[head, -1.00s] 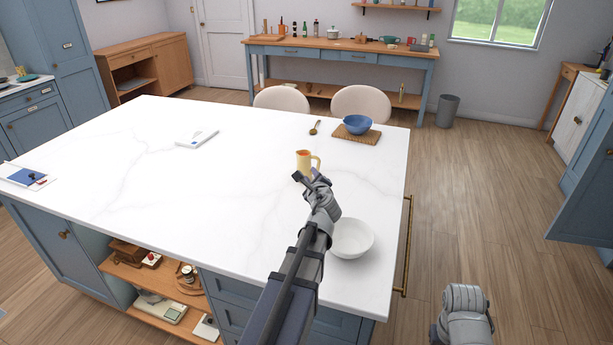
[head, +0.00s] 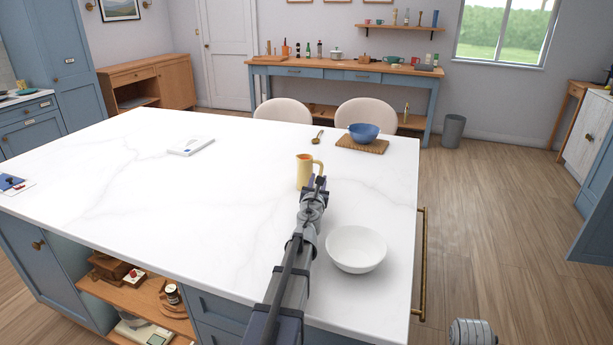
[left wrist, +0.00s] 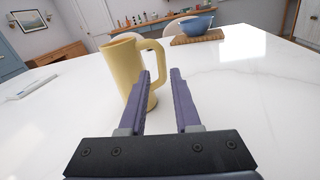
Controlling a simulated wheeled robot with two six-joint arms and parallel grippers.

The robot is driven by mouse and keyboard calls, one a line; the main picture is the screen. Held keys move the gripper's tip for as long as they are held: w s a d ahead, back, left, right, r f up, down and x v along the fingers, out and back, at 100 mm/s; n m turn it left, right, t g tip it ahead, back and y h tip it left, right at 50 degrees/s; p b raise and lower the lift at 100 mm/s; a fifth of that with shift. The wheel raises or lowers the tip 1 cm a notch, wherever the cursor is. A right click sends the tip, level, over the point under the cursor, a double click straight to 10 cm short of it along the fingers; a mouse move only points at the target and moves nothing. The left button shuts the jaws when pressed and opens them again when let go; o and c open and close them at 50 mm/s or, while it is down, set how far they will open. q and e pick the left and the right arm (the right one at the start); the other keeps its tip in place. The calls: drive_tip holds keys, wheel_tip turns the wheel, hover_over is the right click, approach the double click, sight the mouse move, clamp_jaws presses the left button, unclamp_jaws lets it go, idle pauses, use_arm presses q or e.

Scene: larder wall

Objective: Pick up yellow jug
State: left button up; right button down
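The yellow jug (head: 304,171) stands upright on the white island top, its handle on the right side. In the left wrist view the jug (left wrist: 124,72) is just ahead and a little left of centre. My left gripper (head: 318,184) is at the jug's near right side. In the left wrist view the left gripper (left wrist: 160,82) is open, with its two purple fingers apart. The left finger overlaps the jug's body below the handle; I cannot tell whether they touch.
A white bowl (head: 356,248) stands right of my left arm on the island top (head: 130,190). Behind the jug are a blue bowl (head: 364,132) on a wooden board (head: 376,147) and a spoon (head: 318,137). A white tablet-like item (head: 191,145) lies left. The middle-left top is clear.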

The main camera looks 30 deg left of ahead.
sight(321, 173)
use_arm(q)
drive_tip(key=shift+x, duration=3.05)
drive_tip(key=shift+d+f, duration=0.1)
clamp_jaws()
